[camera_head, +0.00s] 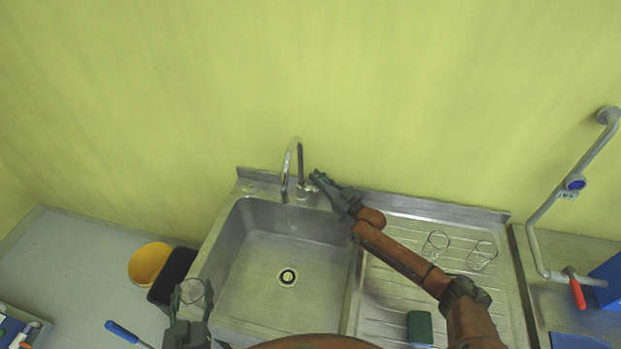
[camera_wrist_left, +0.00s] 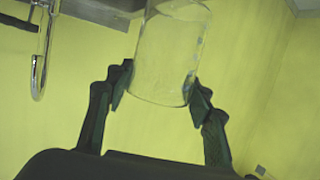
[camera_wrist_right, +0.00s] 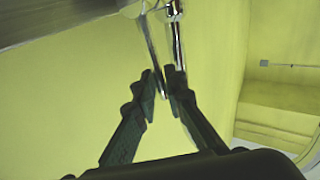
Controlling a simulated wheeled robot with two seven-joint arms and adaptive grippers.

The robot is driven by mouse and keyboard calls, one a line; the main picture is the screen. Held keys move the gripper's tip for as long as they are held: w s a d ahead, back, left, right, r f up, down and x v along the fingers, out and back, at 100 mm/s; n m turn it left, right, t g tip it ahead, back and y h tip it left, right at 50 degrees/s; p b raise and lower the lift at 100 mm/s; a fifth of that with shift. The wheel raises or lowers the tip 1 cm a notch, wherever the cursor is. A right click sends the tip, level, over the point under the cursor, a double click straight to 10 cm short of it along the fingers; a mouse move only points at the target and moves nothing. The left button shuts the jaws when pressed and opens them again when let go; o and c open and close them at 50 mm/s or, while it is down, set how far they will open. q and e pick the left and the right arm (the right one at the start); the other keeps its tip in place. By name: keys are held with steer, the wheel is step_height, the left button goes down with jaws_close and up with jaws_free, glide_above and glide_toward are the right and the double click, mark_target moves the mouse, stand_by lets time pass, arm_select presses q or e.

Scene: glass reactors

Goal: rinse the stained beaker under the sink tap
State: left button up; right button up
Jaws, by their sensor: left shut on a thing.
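My left gripper (camera_head: 192,308) is shut on a clear glass beaker (camera_head: 196,291) at the sink's near left edge. In the left wrist view the beaker (camera_wrist_left: 170,50) sits between both fingertips (camera_wrist_left: 160,85), with faint marks low on its right side. The chrome tap (camera_head: 290,165) arches over the back of the steel sink (camera_head: 235,270); I make out no water stream. My right gripper (camera_head: 317,178) is at the tap's lever side. In the right wrist view its fingertips (camera_wrist_right: 164,80) are close together around or beside a chrome rod (camera_wrist_right: 157,55); I cannot tell if they grip it.
Two clear glass vessels (camera_head: 435,244) stand on the ribbed drainboard (camera_head: 385,285), with a dark green block (camera_head: 419,327) nearer me. My right arm crosses the drainboard. A yellow bucket (camera_head: 149,263) and a black bin (camera_head: 173,275) stand left of the sink. The basin is empty.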

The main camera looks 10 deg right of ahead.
steer(key=o, duration=0.3)
steer(key=v, duration=1.2)
steer(key=shift+a, duration=0.1)
